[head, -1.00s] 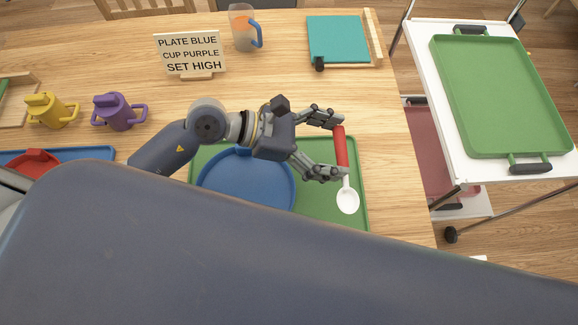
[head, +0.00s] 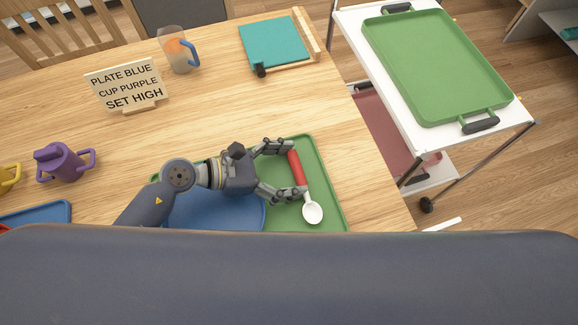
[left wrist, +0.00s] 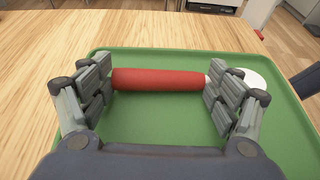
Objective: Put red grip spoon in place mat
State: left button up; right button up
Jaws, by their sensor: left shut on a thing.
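The red grip spoon has a thick red handle (head: 297,168) and a white bowl (head: 313,212). My left gripper (head: 284,172) is shut on the handle, one finger at each end of it, as the left wrist view (left wrist: 158,82) also shows. My own body hides the mat's near part. My right gripper is not in view.
A purple two-handled cup (head: 64,163) and a sign (head: 124,86) stand at left. A clear mug (head: 175,50) and a teal board (head: 273,43) are at the back. A white cart with a green tray (head: 437,65) stands right of the table. Bare wood lies behind the mat.

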pick_arm(q)
jog(key=shift+f, duration=0.2)
jog(key=o, duration=1)
jog(key=shift+r, duration=0.1)
jog(key=shift+r, duration=0.2)
jog(key=b+v, duration=0.1)
jog(key=v, duration=1)
jog(key=shift+f, duration=0.1)
jog(key=shift+s+a+r, duration=0.1)
jog(key=shift+a+r, duration=0.2)
jog(key=shift+a, duration=0.1)
